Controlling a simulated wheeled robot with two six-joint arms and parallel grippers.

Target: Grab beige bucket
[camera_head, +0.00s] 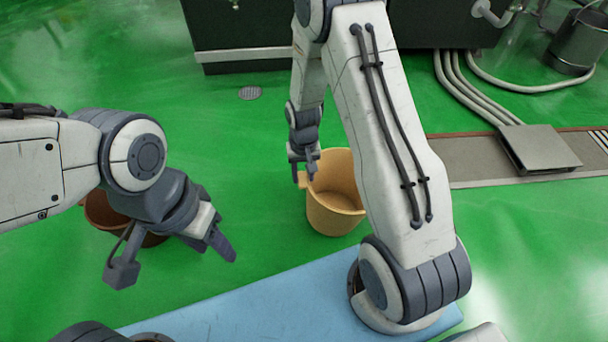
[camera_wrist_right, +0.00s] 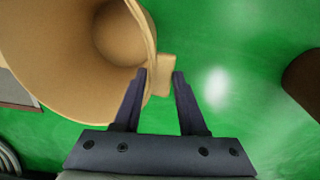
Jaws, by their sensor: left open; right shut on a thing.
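The beige bucket (camera_head: 335,211) stands in the middle of the head view, open at the top and partly hidden behind my right arm. My right gripper (camera_head: 305,172) is at the left side of its rim, shut on the small tab that sticks out there. In the right wrist view the bucket (camera_wrist_right: 75,60) fills the upper left, and its tab sits between the fingertips of my right gripper (camera_wrist_right: 160,75). My left gripper (camera_head: 178,262) is open and empty, to the left of the beige bucket and apart from it.
A brown bucket (camera_head: 103,213) stands behind my left arm, mostly hidden. A metal bucket (camera_head: 580,42) is at the far upper right. Pipes (camera_head: 470,92) and a drain channel (camera_head: 475,165) lie to the right. Green floor (camera_head: 235,150) is clear between the two nearer buckets.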

